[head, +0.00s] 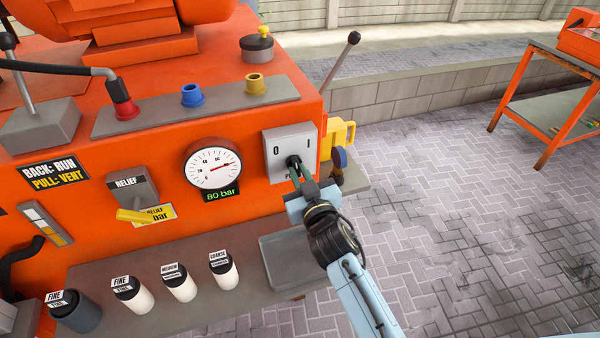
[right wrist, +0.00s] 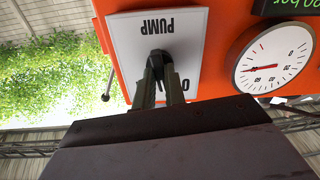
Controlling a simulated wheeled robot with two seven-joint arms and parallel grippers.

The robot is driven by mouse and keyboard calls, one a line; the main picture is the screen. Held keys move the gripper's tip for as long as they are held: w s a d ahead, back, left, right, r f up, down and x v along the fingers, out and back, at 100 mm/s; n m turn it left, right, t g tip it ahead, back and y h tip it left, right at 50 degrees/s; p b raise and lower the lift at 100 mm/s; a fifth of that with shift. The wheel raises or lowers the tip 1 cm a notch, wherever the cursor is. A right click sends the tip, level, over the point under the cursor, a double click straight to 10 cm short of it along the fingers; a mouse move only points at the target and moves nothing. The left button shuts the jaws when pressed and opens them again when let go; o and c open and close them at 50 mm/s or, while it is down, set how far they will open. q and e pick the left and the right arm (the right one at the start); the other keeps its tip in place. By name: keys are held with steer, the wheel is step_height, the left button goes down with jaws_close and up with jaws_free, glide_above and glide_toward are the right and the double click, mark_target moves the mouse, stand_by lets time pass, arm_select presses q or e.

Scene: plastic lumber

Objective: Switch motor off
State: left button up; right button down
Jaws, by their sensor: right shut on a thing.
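The motor switch is a black knob (head: 292,160) on a grey plate (head: 280,146) marked 0 on the left and I on the right. The plate is on the front of the orange machine (head: 95,205). In the right wrist view the plate (right wrist: 187,28) appears upside down and reads PUMP, with the black knob (right wrist: 157,57) below the word. My right gripper (head: 297,173) reaches up from the lower right and is shut on the knob, and its fingers (right wrist: 160,78) partly hide it. I cannot tell which mark the knob points to. My left gripper is not in view.
A round gauge (head: 213,167) left of the switch has an 80 bar display (head: 221,194). A yellow relief lever (head: 140,215) is further left. Several labelled bottles (head: 180,283) and a grey tray (head: 288,262) are below. Paved floor at right is open, up to an orange table (head: 545,95).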

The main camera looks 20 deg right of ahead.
steer(key=n, duration=0.5)
stand_by(0.8)
steer(key=c, duration=1.5)
jaws_free()
steer(key=shift+o, duration=0.2)
steer(key=shift+s, duration=0.1)
steer(key=s, duration=1.3)
steer(key=shift+d+b, duration=0.25)
steer(key=shift+b, duration=0.05)
steer(key=shift+s, duration=0.1)
